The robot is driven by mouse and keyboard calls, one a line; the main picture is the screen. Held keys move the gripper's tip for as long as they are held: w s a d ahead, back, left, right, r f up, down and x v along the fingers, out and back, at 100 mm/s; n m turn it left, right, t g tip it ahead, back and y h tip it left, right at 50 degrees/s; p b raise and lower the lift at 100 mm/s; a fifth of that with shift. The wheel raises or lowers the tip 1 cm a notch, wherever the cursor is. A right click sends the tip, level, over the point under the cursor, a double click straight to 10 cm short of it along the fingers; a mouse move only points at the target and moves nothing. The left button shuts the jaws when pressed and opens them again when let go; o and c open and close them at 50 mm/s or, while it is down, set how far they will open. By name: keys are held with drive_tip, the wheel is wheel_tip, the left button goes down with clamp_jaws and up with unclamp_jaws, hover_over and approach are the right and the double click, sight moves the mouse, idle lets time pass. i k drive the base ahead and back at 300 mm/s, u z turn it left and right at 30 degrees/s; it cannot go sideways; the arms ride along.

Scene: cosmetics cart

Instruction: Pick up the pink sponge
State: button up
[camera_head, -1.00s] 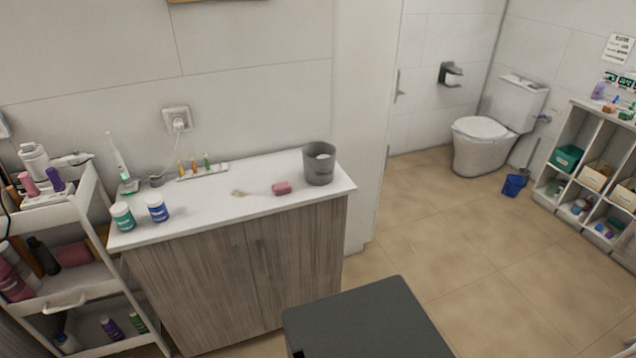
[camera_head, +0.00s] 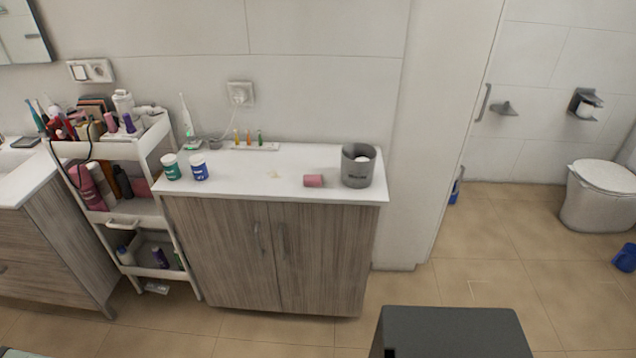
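A small pink sponge (camera_head: 313,181) lies on the white countertop (camera_head: 240,183) of the wooden cabinet, near its front edge. It sits just left of a grey bin-like cup (camera_head: 358,166), with a small gap between them. My gripper is not in view. A dark grey box-shaped top at the bottom right looks like part of my own body.
Two jars, one green (camera_head: 171,167) and one blue (camera_head: 199,168), stand at the counter's left end. A toothbrush holder (camera_head: 255,146) sits at the back. A loaded white cart (camera_head: 137,215) adjoins the cabinet's left side. Tiled floor (camera_head: 470,260) lies open to the right.

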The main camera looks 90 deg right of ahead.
sight(309, 180)
drive_tip(key=z, duration=1.3)
drive_tip(key=i, duration=0.5)
drive_tip(key=z, duration=0.05)
